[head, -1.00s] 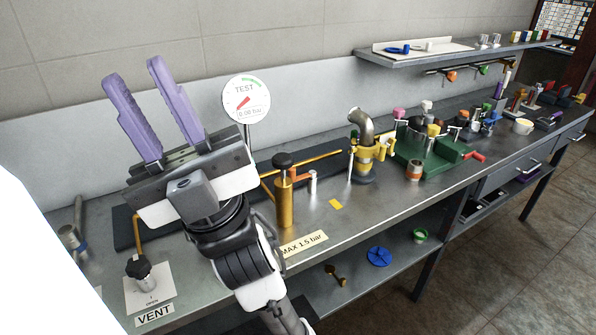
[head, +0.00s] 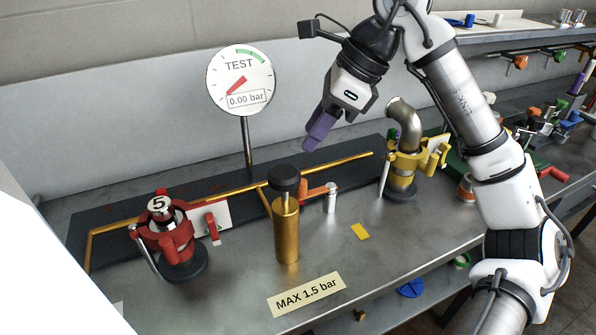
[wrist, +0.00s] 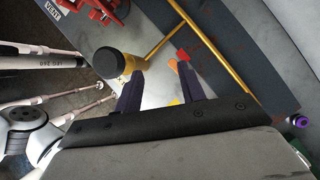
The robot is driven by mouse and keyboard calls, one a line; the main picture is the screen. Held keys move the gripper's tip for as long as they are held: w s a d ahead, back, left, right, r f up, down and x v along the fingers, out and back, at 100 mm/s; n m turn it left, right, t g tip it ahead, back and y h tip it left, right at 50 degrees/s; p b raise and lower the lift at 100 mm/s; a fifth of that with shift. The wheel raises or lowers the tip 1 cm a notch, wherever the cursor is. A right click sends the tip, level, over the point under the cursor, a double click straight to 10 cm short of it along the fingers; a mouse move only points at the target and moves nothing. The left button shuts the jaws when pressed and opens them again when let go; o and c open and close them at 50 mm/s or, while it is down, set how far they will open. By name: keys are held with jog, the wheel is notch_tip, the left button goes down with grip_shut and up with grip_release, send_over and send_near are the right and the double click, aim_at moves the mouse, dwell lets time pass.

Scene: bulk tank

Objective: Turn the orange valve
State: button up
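The orange valve lever (head: 316,192) sits low on the test rig, just right of the brass cylinder (head: 286,230) with its black knob. My gripper (head: 316,136) is above and behind the lever, its purple fingers pointing down and slightly left. It is well apart from the lever. In the wrist view the two dark purple fingers of my gripper (wrist: 160,70) are spread with nothing held between them. The orange lever (wrist: 173,65) shows beyond the fingers, close to the right fingertip in the picture. The black knob (wrist: 106,61) lies left of the fingers.
The TEST gauge (head: 241,80) reads 0.00 bar behind the rig. A red clamp fitting (head: 172,240) marked 5 stands left. A yellow clamp with a steel elbow (head: 404,130) stands right of the lever. A silver post (head: 331,198) is beside the lever. The front bench surface is mostly clear.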

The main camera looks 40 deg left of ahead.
jog(key=shift+m+t+h, duration=0.3)
jog(key=shift+t, duration=0.1)
jog(key=x, duration=0.4)
jog(key=w+d+x, duration=0.1)
jog(key=x, duration=0.3)
jog(key=w+f+p+x, duration=0.1)
jog(key=x, duration=0.3)
jog(key=shift+w+d+f, duration=0.1)
jog(key=shift+d+f, duration=0.05)
jog(key=shift+f, duration=0.25)
jog(key=shift+c, duration=0.3)
grip_shut()
